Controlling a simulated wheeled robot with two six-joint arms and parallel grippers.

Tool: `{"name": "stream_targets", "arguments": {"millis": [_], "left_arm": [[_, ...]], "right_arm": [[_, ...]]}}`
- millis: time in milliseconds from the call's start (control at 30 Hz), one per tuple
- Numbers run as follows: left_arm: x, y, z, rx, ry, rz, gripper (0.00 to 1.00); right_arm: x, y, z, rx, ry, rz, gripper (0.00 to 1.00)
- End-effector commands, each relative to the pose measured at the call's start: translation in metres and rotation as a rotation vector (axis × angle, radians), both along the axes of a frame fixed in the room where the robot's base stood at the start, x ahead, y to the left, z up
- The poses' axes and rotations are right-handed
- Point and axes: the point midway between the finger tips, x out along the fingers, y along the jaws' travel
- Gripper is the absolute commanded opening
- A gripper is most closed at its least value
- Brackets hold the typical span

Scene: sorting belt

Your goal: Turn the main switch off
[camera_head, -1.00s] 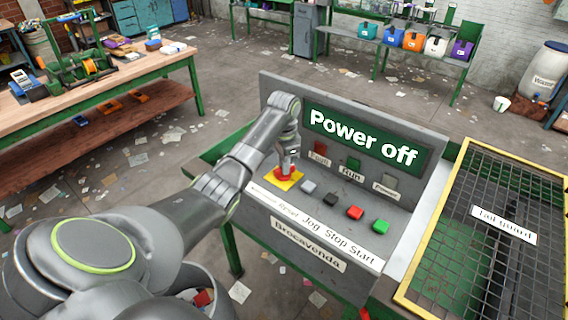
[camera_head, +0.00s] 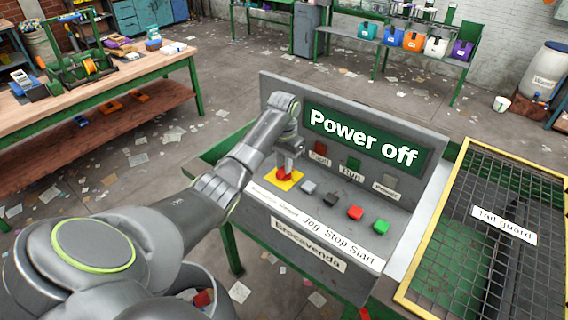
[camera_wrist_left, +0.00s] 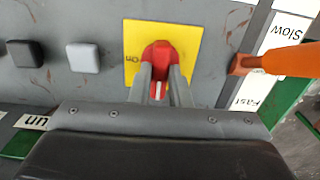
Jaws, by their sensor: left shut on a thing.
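The main switch is a red handle (camera_head: 284,174) on a yellow plate (camera_head: 297,177) at the left end of the grey control panel. My left gripper (camera_head: 287,163) reaches down onto it from above and is shut on the handle. In the left wrist view the red handle (camera_wrist_left: 158,52) sits between the two grey fingers (camera_wrist_left: 160,76), and part of it is hidden by them. "On" shows on the plate's left side in that view. The panel display (camera_head: 367,138) reads "Power off". My right gripper is not in view.
Grey, black, red and green buttons (camera_head: 355,213) run rightward from the switch. Lamps (camera_head: 353,164) sit under the display. An orange lever (camera_wrist_left: 285,62) stands beside the plate in the wrist view. A yellow-framed tail guard mesh (camera_head: 404,286) is at right.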

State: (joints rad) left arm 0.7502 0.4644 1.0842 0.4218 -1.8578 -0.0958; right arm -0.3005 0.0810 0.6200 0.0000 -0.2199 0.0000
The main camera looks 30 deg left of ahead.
Motion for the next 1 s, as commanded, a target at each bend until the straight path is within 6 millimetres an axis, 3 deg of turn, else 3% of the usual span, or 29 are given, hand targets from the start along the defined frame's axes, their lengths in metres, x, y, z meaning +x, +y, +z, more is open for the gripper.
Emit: {"name": "stream_targets", "arguments": {"millis": [300,333,467,800,1000], "left_arm": [[-0.002,0.0,-0.003,-0.002,0.008,0.004,0.0],[-0.002,0.0,-0.003,-0.002,0.008,0.004,0.2],[-0.002,0.0,-0.003,-0.002,0.006,0.003,0.37],[0.001,0.0,0.002,0.0,0.002,0.002,0.38],[0.011,0.003,0.031,0.001,-0.002,0.002,0.38]], "right_arm": [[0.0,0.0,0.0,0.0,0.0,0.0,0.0],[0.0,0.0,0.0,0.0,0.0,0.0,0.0],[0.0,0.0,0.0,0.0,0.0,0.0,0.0],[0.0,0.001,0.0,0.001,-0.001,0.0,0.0],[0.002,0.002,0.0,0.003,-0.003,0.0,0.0]]}}
